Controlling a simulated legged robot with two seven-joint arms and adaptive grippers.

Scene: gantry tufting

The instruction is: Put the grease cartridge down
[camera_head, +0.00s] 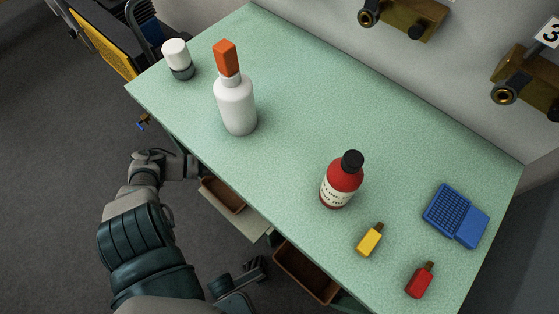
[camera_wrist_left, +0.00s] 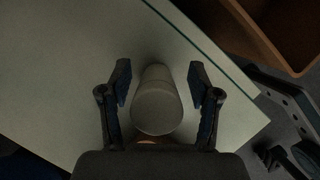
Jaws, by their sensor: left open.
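In the left wrist view, a pale grey cylinder (camera_wrist_left: 157,100), seemingly the grease cartridge, is between the two fingers of my left gripper (camera_wrist_left: 160,82). The gripper is open, with a visible gap on each side of the cylinder. A small orange patch shows at its near end, partly hidden by my gripper body. Behind it is a pale flat surface (camera_wrist_left: 60,65), in shadow. In the head view my left forearm reaches in at the bench's near left edge; its gripper and this cylinder are hidden there.
The green bench (camera_head: 290,100) holds a white bottle (camera_head: 237,105) with an orange cap, a small white-topped jar (camera_head: 177,58), a red bottle (camera_head: 340,184), yellow (camera_head: 369,241) and red (camera_head: 419,282) small bottles and a blue case (camera_head: 455,214). Brown bins (camera_head: 305,272) sit below the bench's edge.

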